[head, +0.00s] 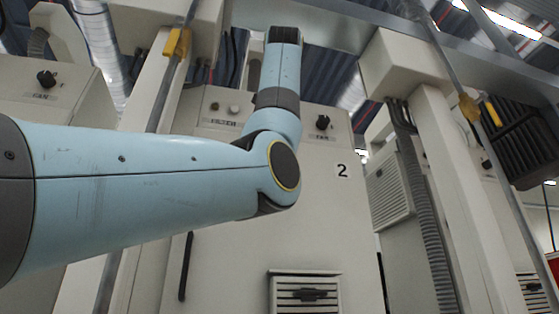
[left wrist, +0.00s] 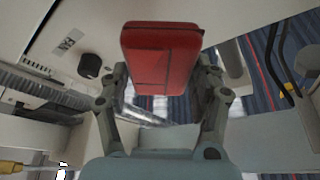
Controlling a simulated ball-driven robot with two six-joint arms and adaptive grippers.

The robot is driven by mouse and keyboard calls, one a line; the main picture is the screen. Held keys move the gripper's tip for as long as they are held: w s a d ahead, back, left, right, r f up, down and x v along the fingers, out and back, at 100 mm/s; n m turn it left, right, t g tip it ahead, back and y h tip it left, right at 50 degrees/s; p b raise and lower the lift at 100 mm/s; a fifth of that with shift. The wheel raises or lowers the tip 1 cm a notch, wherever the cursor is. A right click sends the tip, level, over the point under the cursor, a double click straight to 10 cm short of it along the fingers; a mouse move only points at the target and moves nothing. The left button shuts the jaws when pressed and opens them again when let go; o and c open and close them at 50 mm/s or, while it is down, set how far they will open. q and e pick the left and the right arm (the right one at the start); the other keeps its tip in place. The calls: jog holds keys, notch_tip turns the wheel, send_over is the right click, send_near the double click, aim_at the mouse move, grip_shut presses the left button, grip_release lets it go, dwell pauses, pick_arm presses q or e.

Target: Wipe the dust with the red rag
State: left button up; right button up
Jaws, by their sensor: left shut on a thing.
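In the left wrist view, my left gripper (left wrist: 162,85) is shut on the red rag (left wrist: 163,42), a thick red block-like pad held between its two fingers. In the head view, my left arm comes in from the left and bends upward in front of the cabinet marked 2 (head: 255,220). The gripper and the rag are hidden in the head view, beyond the upper part of my arm. I cannot make out any dust in either view. My right gripper does not show.
The cabinet's black fan knob (head: 322,122) is right of my forearm; a black knob (left wrist: 89,65) is left of the rag in the wrist view. A vertical handle (head: 186,266) and a vent (head: 305,293) are lower down. A pale post (head: 455,190) stands at right.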

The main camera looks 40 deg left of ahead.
pick_arm(q)
jog(key=shift+s+d, duration=0.25)
jog(key=shift+s, duration=0.05)
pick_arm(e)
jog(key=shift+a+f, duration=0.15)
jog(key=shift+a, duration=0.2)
pick_arm(q)
jog(key=shift+s+d+b, duration=0.5)
jog(key=shift+s+d, duration=0.5)
jog(key=shift+d, duration=0.2)
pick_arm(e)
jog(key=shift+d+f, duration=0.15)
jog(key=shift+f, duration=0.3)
pick_arm(q)
jog(key=shift+w+a, duration=0.1)
jog(key=shift+a, duration=0.05)
jog(key=shift+f, duration=0.1)
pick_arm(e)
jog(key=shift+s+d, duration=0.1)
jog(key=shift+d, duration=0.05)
